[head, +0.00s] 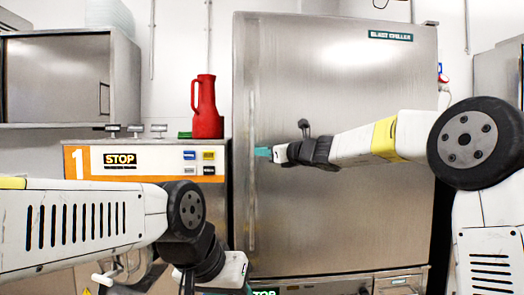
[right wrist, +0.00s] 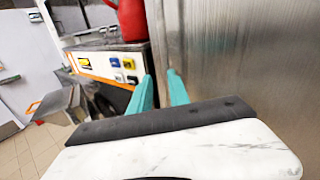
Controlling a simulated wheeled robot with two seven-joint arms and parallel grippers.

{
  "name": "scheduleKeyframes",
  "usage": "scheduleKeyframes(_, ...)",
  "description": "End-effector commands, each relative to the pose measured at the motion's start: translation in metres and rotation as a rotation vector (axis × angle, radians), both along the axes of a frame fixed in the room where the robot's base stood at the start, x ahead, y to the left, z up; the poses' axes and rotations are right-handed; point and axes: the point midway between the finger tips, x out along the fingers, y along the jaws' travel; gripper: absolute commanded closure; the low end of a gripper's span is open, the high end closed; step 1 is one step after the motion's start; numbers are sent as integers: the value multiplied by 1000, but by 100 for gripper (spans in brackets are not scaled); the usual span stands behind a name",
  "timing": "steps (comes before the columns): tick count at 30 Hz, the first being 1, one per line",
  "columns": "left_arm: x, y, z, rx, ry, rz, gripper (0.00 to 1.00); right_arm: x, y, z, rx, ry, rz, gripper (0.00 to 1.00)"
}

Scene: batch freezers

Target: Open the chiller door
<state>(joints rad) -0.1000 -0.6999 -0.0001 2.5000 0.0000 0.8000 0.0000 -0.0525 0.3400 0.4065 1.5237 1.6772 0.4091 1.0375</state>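The blast chiller's steel door (head: 350,90) fills the middle of the head view and looks shut. A long vertical handle strip (head: 252,205) runs along its left edge. My right gripper (head: 263,152) reaches in from the right, its teal fingertips at this strip. In the right wrist view my right gripper (right wrist: 158,88) has its two teal fingers apart, one on each side of the door's left edge strip. I cannot tell whether they touch it. My left gripper (head: 235,272) is low, in front of the chiller's left side; its fingertips are not clearly visible.
An orange and white machine (head: 130,160) marked 1 and STOP stands left of the chiller, with a red jug (head: 206,110) on top. A steel cabinet (head: 70,80) is at the upper left. In the right wrist view, open tiled floor (right wrist: 30,150) shows at left.

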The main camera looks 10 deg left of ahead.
Motion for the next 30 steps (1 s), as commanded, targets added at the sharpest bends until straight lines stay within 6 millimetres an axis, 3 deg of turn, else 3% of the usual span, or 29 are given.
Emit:
scheduleKeyframes(4,0,0,0,0,0,0,64,17,7,2,87,65,-15,78)
scheduleKeyframes(17,0,0,0,0,0,0,64,57,55,2,88,66,-14,78)
scheduleKeyframes(30,0,0,0,0,0,0,64,64,63,2,87,65,-17,80)
